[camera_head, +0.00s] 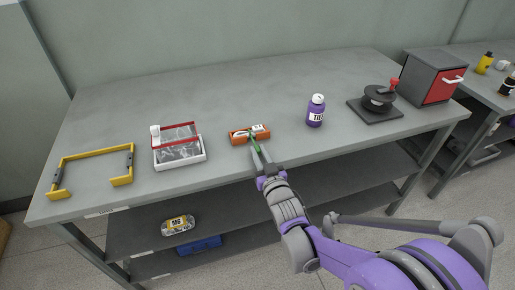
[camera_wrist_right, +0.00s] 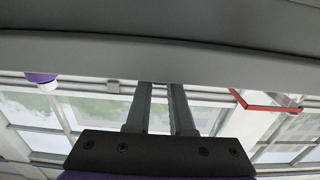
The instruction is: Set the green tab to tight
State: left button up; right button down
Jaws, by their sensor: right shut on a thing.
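An orange box (camera_head: 238,137) with a white, marked top sits near the front edge of the grey workbench. A small green tab (camera_head: 255,146) shows at its front right. My right gripper (camera_head: 258,153) reaches in from the front and is shut on the green tab. In the right wrist view its two fingers (camera_wrist_right: 160,100) stand close together, and the tab is mostly hidden. I cannot read the tab's setting. My left gripper is not in view.
On the workbench (camera_head: 220,95) stand a yellow frame (camera_head: 95,154), a white tray with a red frame (camera_head: 182,160), a purple bottle (camera_head: 316,113), a dark reel device (camera_head: 377,101) and a red-fronted box (camera_head: 440,88). A shelf below holds a yellow-labelled pack (camera_head: 178,225).

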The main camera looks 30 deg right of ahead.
jog(key=c, duration=0.8)
grip_release()
jog(key=shift+o, duration=0.2)
jog(key=p+v, duration=0.1)
jog(key=v, duration=0.9)
jog(key=shift+s, duration=0.35)
